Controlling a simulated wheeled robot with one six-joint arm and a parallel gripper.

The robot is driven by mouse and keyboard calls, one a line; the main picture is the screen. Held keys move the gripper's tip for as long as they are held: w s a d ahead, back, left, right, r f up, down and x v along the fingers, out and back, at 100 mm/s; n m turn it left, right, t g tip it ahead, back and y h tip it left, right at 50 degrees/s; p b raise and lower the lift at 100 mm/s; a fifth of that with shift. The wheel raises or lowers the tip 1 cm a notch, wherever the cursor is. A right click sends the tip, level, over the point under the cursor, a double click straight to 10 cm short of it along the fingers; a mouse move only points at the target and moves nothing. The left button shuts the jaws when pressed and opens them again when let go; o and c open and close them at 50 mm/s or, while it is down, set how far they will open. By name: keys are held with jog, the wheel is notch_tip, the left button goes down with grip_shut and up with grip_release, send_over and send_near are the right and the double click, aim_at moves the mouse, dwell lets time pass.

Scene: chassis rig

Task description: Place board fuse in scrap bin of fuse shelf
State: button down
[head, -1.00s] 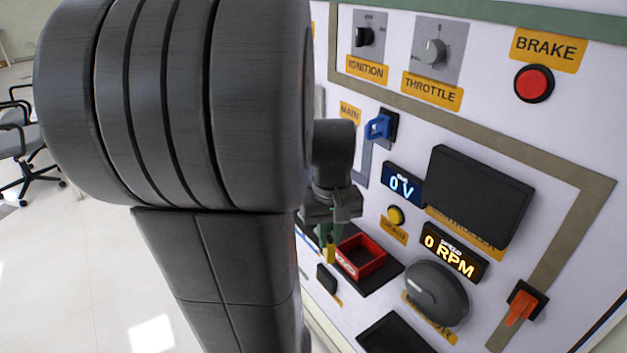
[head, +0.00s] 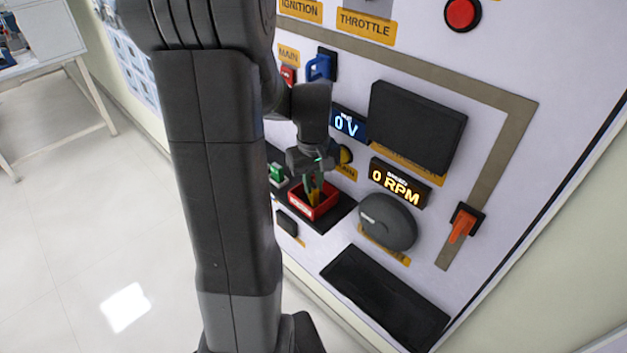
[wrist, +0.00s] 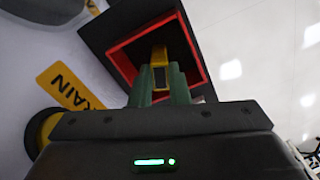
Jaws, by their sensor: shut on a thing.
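A yellow fuse (wrist: 159,56) is held between the green fingertips of my gripper (wrist: 160,85) in the wrist view. In the head view my gripper (head: 313,182) points down over the red scrap bin (head: 300,209), with the yellow fuse (head: 315,198) at or within the bin's opening. The bin stands on the black fuse shelf (head: 338,216). In the wrist view the bin's red wall (wrist: 193,50) surrounds the fuse on the sides I see. I cannot tell whether the fuse touches the bin floor.
A green piece (head: 277,173) sits left of the bin. The yellow button (head: 345,154), RPM display (head: 400,183) and grey round cover (head: 388,222) are close on the right. A small black block (head: 287,223) is below the shelf. Open floor lies left.

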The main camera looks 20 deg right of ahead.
aim_at(314, 185)
jog(key=shift+f, duration=0.15)
jog(key=shift+f, duration=0.15)
jog(key=c, duration=1.4)
grip_release()
notch_tip(314, 185, up, 12)
jog(key=shift+r, duration=0.25)
